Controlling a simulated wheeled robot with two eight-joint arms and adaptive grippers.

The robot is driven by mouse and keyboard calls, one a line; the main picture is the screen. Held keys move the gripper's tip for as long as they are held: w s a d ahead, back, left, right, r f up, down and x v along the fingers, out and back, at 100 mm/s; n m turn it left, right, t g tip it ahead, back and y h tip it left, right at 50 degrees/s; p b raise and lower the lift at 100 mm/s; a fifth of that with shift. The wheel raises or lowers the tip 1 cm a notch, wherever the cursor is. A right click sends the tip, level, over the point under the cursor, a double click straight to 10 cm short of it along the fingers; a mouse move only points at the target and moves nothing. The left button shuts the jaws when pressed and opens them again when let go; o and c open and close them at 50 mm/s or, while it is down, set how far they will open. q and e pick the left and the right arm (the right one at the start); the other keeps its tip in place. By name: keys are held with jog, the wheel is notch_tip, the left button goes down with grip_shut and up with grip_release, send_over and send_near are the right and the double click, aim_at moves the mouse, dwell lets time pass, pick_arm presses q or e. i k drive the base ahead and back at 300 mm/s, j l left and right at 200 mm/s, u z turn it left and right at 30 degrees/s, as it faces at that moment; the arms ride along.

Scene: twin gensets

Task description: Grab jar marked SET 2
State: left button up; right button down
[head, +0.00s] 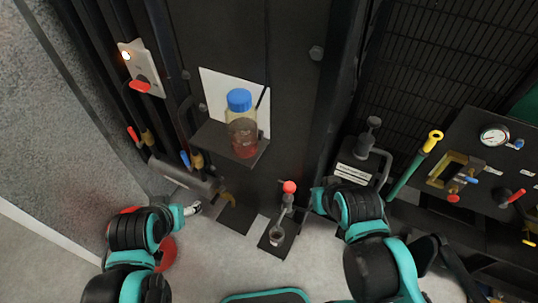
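A clear jar (242,133) with a blue cap and reddish-brown liquid in its lower part stands upright on a small dark shelf (216,137) in the middle of the head view. No SET 2 marking is readable on it. My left gripper (192,209) is below and left of the jar, apart from it. My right gripper (318,201) is below and right of the jar, also apart from it. Both grippers are small and seen from behind their arms, so their finger opening is unclear.
A white card (219,92) is behind the jar. A red-knobbed valve (289,187) stands below the shelf, between my grippers. A switch plate (139,66) is at upper left. A gauge panel (480,150) and a yellow-ringed green handle (415,164) are at right.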

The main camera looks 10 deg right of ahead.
aim_at(274, 242)
jog(key=k+l+z, duration=0.15)
jog(key=l+u, duration=0.1)
jog(key=l, duration=0.3)
jog(key=k+l+u, duration=0.1)
jog(key=l, duration=0.3)
jog(key=k+l+u, duration=0.1)
jog(key=l, duration=0.3)
jog(key=k, duration=0.05)
